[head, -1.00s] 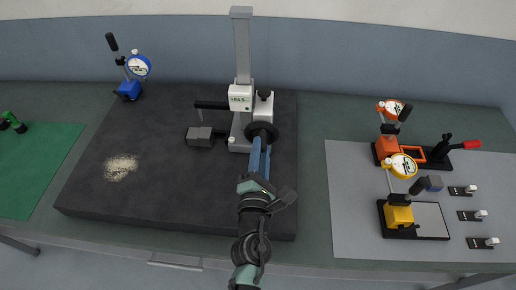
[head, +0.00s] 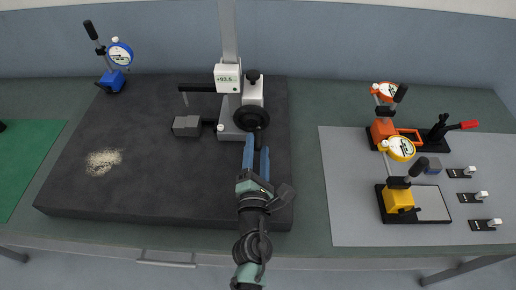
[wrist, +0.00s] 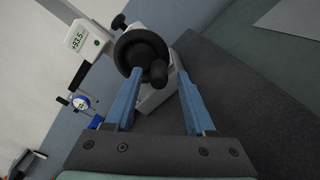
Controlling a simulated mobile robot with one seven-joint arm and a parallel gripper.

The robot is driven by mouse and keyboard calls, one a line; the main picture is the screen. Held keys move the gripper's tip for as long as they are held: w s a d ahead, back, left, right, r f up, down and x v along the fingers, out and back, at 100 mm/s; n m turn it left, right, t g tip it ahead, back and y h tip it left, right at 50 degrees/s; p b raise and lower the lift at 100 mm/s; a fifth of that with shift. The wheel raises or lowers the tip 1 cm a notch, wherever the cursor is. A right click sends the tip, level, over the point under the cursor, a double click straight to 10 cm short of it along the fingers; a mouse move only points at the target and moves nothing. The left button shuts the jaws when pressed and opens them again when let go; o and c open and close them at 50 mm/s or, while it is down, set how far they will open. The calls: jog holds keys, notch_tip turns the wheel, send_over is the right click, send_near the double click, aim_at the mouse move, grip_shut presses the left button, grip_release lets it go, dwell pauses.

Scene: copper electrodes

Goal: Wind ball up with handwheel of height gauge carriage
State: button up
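The height gauge stands on the dark surface plate, its white carriage (head: 228,77) on a grey column. The carriage display shows about +93.5 in the wrist view (wrist: 80,39). A black arm reaches left with a thin probe (head: 185,98) hanging above a grey block (head: 187,126); its ball tip is too small to make out. The black handwheel (head: 250,117) sits on the gauge's right side; in the wrist view its crank knob (wrist: 158,73) is at the lower right of the rim. My gripper (wrist: 160,86) is open, its blue fingers around the knob's sides; contact cannot be told.
A blue dial stand (head: 113,78) stands at the plate's back left. A pale powdery patch (head: 103,161) lies on the plate. Orange (head: 382,130) and yellow (head: 400,199) dial stands and several small parts are on the grey mat to the right. The plate's front is clear.

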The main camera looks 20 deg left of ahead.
jog(key=shift+v, duration=3)
jog(key=shift+r, duration=0.1)
jog(key=shift+c, duration=0.4)
